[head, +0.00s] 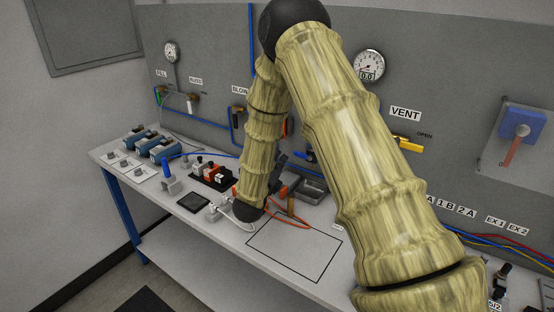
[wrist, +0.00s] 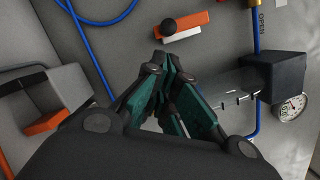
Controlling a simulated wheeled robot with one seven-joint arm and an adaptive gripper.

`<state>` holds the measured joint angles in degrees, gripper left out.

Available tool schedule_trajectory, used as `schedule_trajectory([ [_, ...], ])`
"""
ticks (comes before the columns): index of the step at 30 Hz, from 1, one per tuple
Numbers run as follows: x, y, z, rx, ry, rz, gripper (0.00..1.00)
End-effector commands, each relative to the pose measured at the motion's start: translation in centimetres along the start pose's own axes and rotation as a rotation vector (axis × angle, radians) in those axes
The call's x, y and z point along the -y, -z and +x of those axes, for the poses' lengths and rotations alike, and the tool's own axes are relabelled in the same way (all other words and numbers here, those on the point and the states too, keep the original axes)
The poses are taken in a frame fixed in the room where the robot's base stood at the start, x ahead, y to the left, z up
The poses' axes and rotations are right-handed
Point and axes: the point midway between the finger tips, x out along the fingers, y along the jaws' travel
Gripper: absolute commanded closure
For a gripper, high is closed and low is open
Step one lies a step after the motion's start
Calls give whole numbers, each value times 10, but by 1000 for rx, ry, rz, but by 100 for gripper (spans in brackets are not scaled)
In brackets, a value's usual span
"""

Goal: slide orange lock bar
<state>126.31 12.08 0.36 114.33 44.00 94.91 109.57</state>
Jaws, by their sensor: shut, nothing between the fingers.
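In the wrist view, an orange bar (wrist: 182,24) with a black round knob and a white strip along its lower edge is on the grey panel, just beyond the fingertips. I take it to be the lock bar. My gripper (wrist: 163,60) has its teal-padded fingers brought together at the tips, with nothing held. The tips point toward the bar, with a gap visible in the picture; whether they touch cannot be told. In the head view, my arm hides most of the gripper and the panel area behind it.
In the wrist view, a dark block with a clear cylinder (wrist: 235,88) and a gauge (wrist: 291,107) lie to the right, and a blue hose (wrist: 91,55) to the left. In the head view, an outlined area (head: 295,250) on the bench is bare; a yellow vent handle (head: 408,143) is on the panel.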

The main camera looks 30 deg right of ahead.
Motion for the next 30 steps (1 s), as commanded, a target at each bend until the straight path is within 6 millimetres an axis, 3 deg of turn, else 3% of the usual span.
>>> schedule_trajectory([
  [6, 3, -2, 36, 0, 1, 0, 100],
  [12, 1, 0, 56, -1, 0, 0, 100],
  [30, 2, -1, 64, 0, 1, 1, 100],
])
